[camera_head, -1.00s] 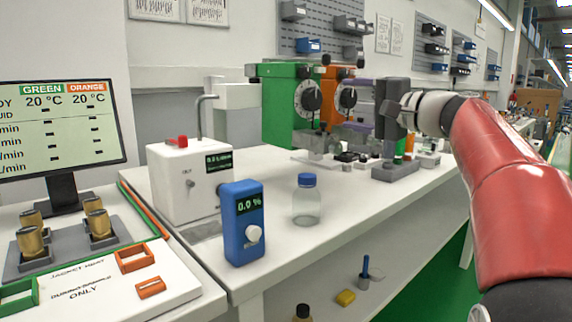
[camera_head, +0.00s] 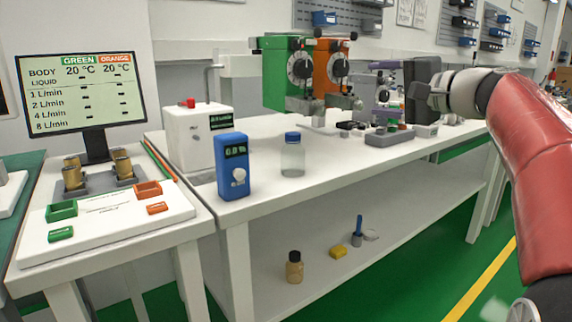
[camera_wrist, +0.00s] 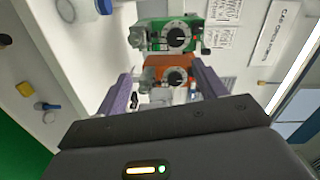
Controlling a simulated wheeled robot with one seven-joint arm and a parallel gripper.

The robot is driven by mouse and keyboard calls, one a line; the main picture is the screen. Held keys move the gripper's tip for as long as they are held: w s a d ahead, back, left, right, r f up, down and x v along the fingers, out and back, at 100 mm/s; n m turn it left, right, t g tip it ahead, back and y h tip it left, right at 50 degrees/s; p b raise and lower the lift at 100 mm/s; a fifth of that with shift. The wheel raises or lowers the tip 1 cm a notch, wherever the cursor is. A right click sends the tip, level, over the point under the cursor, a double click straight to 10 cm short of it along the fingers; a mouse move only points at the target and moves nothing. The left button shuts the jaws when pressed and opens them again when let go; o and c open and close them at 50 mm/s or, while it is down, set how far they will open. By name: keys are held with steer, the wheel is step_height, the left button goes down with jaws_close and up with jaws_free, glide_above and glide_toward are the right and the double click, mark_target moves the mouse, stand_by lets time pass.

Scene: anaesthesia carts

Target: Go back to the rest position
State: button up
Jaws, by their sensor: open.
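My gripper (camera_head: 382,90) is at the right of the head view, held in the air in front of the back of the bench. Its two purple fingers are apart, with nothing between them. In the wrist view the fingers (camera_wrist: 161,70) point toward the green vaporizer (camera_wrist: 166,37) and the orange vaporizer (camera_wrist: 160,73), which lie beyond them. In the head view the green vaporizer (camera_head: 276,75) and orange vaporizer (camera_head: 324,80) hang side by side left of my gripper. My red arm comes in from the right edge.
A white bench (camera_head: 330,160) carries a blue meter (camera_head: 231,175), a blue-capped bottle (camera_head: 292,158), a white box (camera_head: 186,140) and a grey block (camera_head: 390,138). A brown bottle (camera_head: 294,268) and yellow sponge (camera_head: 338,252) are on its lower shelf. Green floor is free at the front right.

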steer(key=s+a+f+n+g+h, duration=0.2)
steer(key=s+a+f+g+h, duration=0.15)
steer(key=s+f, duration=0.8)
steer(key=s+a+f+n+g+h, duration=0.35)
steer(key=s+f, duration=0.55)
steer(key=f, duration=0.5)
steer(key=s+d+f+n+g+h, duration=0.1)
steer(key=s+d+f+n+h, duration=0.2)
steer(key=s+f, duration=0.6)
step_height(320, 180, down, 2)
steer(key=shift+s+d+f+h, duration=0.15)
steer(key=shift+s+d+h, duration=0.15)
steer(key=shift+s+d, duration=0.05)
stand_by(3.6)
